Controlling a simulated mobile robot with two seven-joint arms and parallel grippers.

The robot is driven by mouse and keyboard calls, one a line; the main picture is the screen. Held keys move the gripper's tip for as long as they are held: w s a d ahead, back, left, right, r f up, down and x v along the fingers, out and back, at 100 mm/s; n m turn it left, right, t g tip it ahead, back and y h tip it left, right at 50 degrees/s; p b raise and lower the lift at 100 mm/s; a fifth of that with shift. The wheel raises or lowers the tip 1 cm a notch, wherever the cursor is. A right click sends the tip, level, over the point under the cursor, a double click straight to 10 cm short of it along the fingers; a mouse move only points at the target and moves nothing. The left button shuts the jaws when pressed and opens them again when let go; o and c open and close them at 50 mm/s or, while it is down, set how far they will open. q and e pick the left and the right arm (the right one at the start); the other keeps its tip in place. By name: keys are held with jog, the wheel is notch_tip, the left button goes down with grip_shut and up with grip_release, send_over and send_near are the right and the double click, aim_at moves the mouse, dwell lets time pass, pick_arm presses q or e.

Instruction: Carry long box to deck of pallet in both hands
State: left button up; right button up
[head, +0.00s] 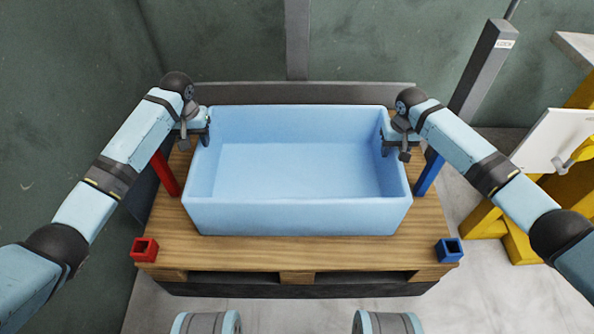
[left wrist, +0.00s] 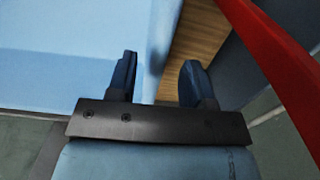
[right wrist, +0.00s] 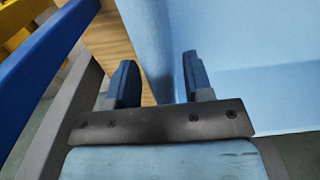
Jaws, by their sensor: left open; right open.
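The long box (head: 297,215) is a light blue, open-topped, empty box. It rests on the wooden deck of the pallet (head: 300,251), lengthwise across it. My left gripper (head: 207,132) is at the box's left wall, open, with one finger on each side of that wall; the left wrist view shows the wall (left wrist: 160,40) between the fingers. My right gripper (head: 385,140) is likewise open at the right wall, which also shows between the fingers in the right wrist view (right wrist: 160,50). I cannot tell whether any finger touches the wall.
A red post (head: 165,173) and a blue post (head: 430,172) rise beside the box. A red socket (head: 144,249) and a blue socket (head: 449,250) stand at the pallet's front corners. A grey column (head: 484,70) and yellow frame (head: 520,235) are at the right. The front deck strip is bare.

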pick_arm(q)
notch_tip(320, 180, up, 6)
jog(key=shift+r, duration=0.35)
pick_arm(e)
jog(key=shift+r, duration=0.3)
notch_tip(320, 180, up, 12)
jog(key=shift+f, duration=0.25)
